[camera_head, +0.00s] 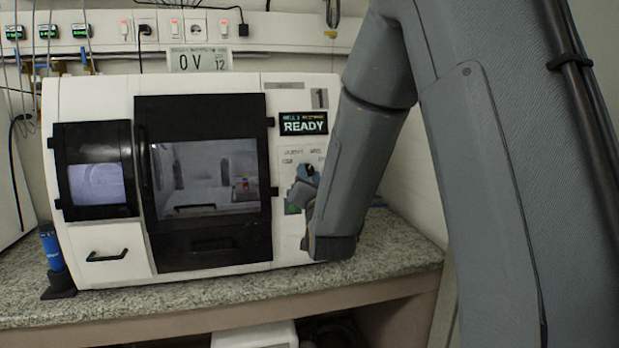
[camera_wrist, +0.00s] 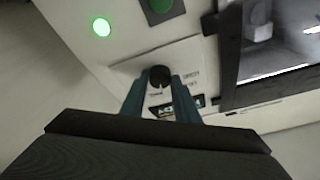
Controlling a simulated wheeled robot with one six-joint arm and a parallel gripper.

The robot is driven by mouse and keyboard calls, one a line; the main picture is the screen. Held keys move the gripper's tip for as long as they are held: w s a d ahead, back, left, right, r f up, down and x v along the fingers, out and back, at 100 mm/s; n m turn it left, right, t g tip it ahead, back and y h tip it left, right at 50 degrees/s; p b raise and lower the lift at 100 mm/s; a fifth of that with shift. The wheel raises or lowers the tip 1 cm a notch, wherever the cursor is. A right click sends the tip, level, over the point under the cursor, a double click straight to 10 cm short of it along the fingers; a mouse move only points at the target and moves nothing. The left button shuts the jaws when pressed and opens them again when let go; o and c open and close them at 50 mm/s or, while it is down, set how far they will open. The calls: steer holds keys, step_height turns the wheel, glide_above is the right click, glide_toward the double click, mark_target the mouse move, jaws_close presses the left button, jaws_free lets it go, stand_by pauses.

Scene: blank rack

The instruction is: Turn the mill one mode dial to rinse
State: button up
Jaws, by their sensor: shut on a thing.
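The mill (camera_head: 95,270) is a white machine marked 1, standing on a speckled counter, with a lit display (camera_head: 303,123) reading READY. Its black round mode dial (camera_wrist: 159,75) is on a white label plate in the wrist view. My gripper (camera_wrist: 160,92) has its two blue-grey fingers on either side of the dial, shut on it. In the head view my gripper (camera_head: 306,185) is at the panel on the mill's right, and my arm covers part of that panel. The label words around the dial are too small and tilted to read, so its setting cannot be told.
A green square button (camera_wrist: 160,8) and a lit green round light (camera_wrist: 101,27) sit near the dial. The mill's dark windowed door (camera_head: 203,240) is beside the panel. A blue handled tool (camera_head: 51,250) stands in a black holder at the counter's left. The counter front (camera_head: 200,305) is clear.

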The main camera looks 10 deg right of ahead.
steer(key=o, duration=1)
steer(key=shift+o, duration=0.2)
steer(key=b+v, duration=0.1)
steer(key=v, duration=0.6)
steer(key=shift+s, duration=0.4)
steer(key=shift+f, duration=0.1)
steer(key=s+f+n+g+y+p, duration=0.2)
steer(key=s+f+n+g, duration=0.3)
steer(key=f+g, duration=0.75)
steer(key=s+f+n+g, duration=0.1)
steer(key=s+f+g, duration=0.2)
steer(key=s, duration=0.8)
steer(key=s+f+n+g+p, duration=0.1)
steer(key=s+f+g, duration=0.3)
steer(key=s, duration=0.7)
steer(key=shift+s+d, duration=0.4)
steer(key=shift+d, duration=0.05)
